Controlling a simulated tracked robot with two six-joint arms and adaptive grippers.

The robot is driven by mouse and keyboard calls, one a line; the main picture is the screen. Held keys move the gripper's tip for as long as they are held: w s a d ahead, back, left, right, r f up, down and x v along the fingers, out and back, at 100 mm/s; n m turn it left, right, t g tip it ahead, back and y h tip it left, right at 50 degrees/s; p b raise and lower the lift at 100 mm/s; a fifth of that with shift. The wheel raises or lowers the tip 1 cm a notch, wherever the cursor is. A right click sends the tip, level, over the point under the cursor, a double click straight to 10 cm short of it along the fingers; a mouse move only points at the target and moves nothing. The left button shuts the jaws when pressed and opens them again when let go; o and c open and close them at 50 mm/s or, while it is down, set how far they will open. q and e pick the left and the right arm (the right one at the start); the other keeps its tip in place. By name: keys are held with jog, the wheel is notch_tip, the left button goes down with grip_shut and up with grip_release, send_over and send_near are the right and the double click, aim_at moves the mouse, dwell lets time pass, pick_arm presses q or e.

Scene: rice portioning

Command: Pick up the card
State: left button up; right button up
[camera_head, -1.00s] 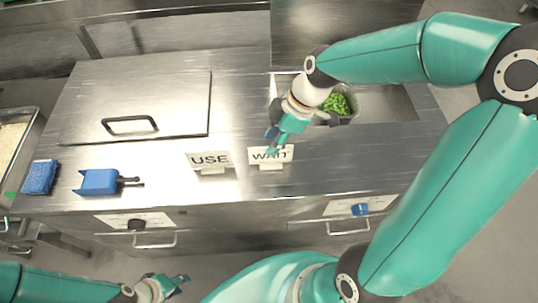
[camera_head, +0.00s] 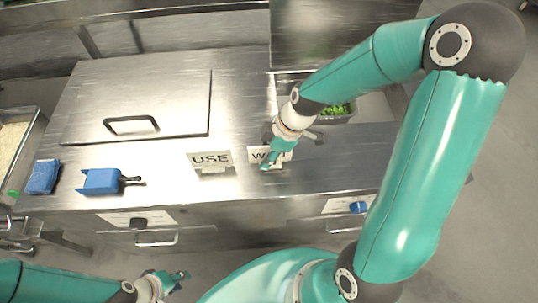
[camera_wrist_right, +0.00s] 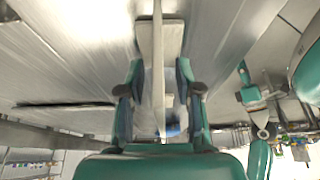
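The white WAIT card (camera_head: 254,155) stands on the steel counter in the head view, partly hidden by my right gripper (camera_head: 269,163). In the right wrist view, a thin upright card (camera_wrist_right: 158,60) runs between the fingers of my right gripper (camera_wrist_right: 160,105). The fingers are spread, with a gap on each side of the card. The white USE card (camera_head: 210,160) stands on the counter to the left of the WAIT card. My left gripper (camera_head: 181,281) is at the bottom of the head view, away from the counter, with its fingers apart and empty.
A blue scoop (camera_head: 100,182) and a folded blue cloth (camera_head: 43,177) lie at the counter's left. A closed lid (camera_head: 170,95) with a black handle is behind them. A container of green pieces (camera_head: 338,110) sits behind my right arm. Drawers (camera_head: 140,222) line the front.

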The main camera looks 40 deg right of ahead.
grip_shut()
dwell(0.5)
